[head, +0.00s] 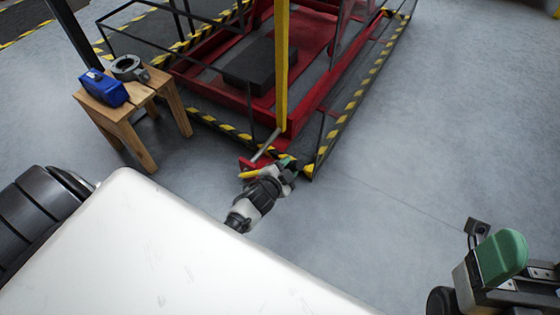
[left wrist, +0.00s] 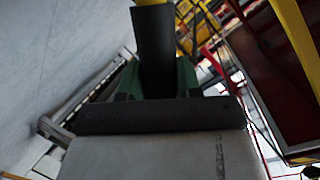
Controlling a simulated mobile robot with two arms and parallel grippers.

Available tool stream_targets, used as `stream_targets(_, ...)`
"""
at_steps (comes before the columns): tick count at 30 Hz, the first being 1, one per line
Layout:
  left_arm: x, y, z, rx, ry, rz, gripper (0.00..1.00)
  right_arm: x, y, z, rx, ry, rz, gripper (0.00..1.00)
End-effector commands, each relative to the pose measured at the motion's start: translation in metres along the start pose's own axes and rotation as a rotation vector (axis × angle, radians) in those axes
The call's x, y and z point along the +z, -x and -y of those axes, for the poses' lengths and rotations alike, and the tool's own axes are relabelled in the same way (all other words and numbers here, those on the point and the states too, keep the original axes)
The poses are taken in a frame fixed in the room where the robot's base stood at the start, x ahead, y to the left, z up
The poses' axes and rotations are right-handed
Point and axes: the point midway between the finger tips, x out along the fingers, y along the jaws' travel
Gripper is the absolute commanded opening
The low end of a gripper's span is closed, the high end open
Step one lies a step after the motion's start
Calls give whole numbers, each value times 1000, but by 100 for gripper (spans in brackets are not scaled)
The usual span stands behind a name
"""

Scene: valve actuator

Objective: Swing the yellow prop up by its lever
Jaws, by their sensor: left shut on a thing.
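The yellow prop (head: 282,70) stands upright in the head view, its lower end at the front corner of the red frame. A thin grey rod (head: 265,146) slants down from near its foot to a small red part. My left gripper (head: 286,165) is at this corner, close to the rod. In the left wrist view its green fingers are shut on a dark bar (left wrist: 154,35), which looks like the lever; yellow shows at its far end. The exact grip is too small in the head view. My right gripper (head: 498,262) is at the lower right, away from the prop.
The red frame (head: 225,100) has a black and yellow striped border and holds a dark block (head: 260,66). A wooden stool (head: 138,121) at left carries a blue box (head: 103,87) and a grey ring-shaped part (head: 129,67). Floor at right is clear.

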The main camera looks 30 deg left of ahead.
Motion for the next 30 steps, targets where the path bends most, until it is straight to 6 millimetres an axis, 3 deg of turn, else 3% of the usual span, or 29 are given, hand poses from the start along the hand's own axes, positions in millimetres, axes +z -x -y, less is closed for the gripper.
stream_targets(9,-1,-6,-25,-18,-71,11,0,5,18,0,0,1,12,87)
stream_targets(29,0,-7,-36,-16,-111,21,0,6,22,0,0,1,13,87)
stream_targets(30,0,-7,-36,-16,-111,21,36,6,22,0,0,1,14,87)
